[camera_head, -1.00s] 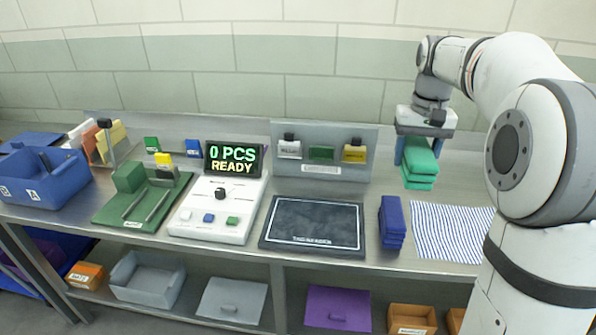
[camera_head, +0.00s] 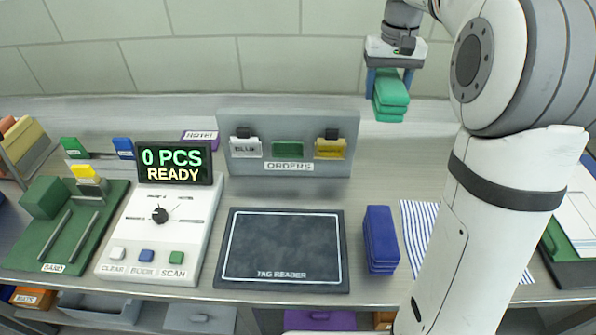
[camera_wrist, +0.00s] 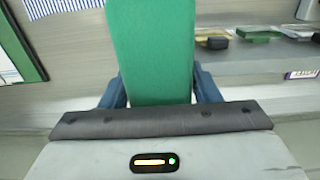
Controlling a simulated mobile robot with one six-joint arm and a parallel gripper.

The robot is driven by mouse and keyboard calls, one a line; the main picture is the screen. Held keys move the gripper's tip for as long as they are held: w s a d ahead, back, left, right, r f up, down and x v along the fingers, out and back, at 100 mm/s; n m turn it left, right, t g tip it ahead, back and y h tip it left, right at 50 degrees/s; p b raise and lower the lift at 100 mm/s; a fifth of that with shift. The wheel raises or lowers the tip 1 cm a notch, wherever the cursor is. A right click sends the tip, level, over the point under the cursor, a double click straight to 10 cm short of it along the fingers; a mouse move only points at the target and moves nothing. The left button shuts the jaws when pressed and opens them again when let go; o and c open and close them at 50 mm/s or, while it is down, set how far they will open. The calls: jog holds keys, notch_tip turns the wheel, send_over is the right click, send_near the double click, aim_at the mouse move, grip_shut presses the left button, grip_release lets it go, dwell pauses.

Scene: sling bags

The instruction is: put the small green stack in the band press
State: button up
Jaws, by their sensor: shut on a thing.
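My gripper (camera_head: 389,82) is shut on the small green stack (camera_head: 391,97) and holds it up in the air at the upper right of the head view. The stack is several green pieces lying flat on each other. In the wrist view the green stack (camera_wrist: 152,50) sits between the blue fingers. The band press (camera_head: 68,225), green with a label that seems to read "BAND", stands at the far left of the bench. It has two grey rails, a green block and a yellow-topped part. My gripper is far to its right.
A console (camera_head: 160,225) with a display reading "0 PCS READY" and a dark tag reader (camera_head: 283,250) lie between. A blue stack (camera_head: 380,240) stands right of the reader, beside a striped cloth (camera_head: 418,222). An orders rack (camera_head: 287,145) stands behind.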

notch_tip(320, 180, down, 28)
jog(key=shift+s+r+p, duration=0.1)
jog(key=shift+p, duration=1.15)
jog(key=shift+f, duration=0.2)
jog(key=o, duration=1.1)
jog(key=shift+r, duration=0.1)
